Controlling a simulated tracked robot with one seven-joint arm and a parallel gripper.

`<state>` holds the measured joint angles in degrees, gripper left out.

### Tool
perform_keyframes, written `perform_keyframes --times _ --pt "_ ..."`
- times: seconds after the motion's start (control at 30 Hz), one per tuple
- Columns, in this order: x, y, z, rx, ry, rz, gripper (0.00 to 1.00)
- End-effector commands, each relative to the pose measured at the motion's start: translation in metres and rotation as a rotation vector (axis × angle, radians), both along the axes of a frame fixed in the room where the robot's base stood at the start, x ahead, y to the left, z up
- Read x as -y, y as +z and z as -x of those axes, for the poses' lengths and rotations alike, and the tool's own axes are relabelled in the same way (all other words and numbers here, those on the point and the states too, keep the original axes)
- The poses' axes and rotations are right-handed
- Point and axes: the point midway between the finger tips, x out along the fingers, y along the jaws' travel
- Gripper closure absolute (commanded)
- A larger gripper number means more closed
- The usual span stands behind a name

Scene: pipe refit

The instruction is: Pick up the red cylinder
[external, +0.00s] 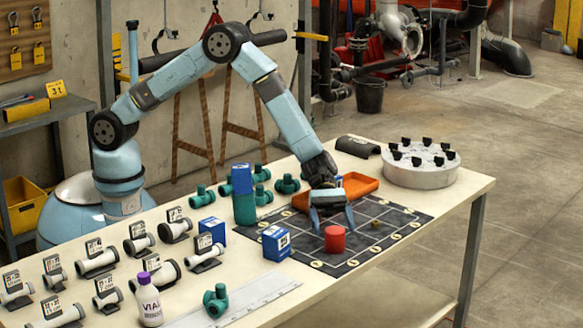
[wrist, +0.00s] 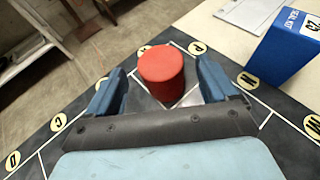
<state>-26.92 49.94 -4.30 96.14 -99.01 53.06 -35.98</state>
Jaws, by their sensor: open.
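The red cylinder (external: 335,239) stands upright on a dark grid mat (external: 400,218) marked with lettered yellow circles. My gripper (external: 333,227) is open, low over the mat, with its fingers pointing down near the cylinder. In the wrist view the red cylinder (wrist: 162,72) shows between and slightly beyond the two blue fingertips of my gripper (wrist: 163,84). A gap shows on each side of it, so the fingers do not appear to touch it.
An orange tray (external: 358,185) and a round grey fixture (external: 420,167) lie behind. Green fittings, white pipe pieces and a vial bottle (external: 149,300) fill the table's left.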

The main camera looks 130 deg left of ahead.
Motion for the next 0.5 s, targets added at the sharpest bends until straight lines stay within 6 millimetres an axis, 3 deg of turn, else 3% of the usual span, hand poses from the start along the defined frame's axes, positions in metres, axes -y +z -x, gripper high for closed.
perform_keyframes --times 0.5 --pt "0.03 -0.015 -0.038 0.001 -0.001 -0.001 0.14"
